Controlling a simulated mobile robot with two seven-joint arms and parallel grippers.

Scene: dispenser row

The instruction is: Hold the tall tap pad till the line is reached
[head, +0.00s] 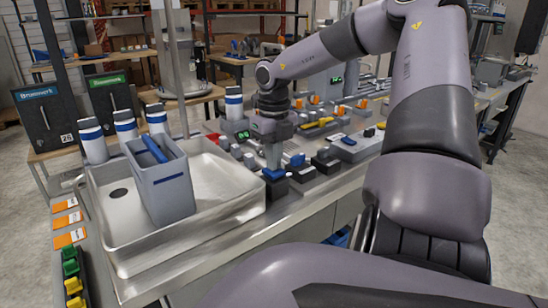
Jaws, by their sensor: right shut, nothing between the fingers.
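My right gripper (273,165) is shut and empty, pointing down over a small blue pad (273,174) on a dark block at the bench's front. Its fingertips meet the pad's top in the picture; I cannot tell how far the pad is pressed. A tall metal tap column (173,60) rises behind the sink. A tall grey container (166,193) stands in the sink basin (222,182), with a blue shape in its open top. My left gripper is out of view.
White cups with blue bands (92,141) stand at the sink's back left. Other blocks and a blue-topped device (297,160) sit close right of the pad. Orange-and-white cards (67,220) and coloured blocks (70,268) lie left of the sink.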

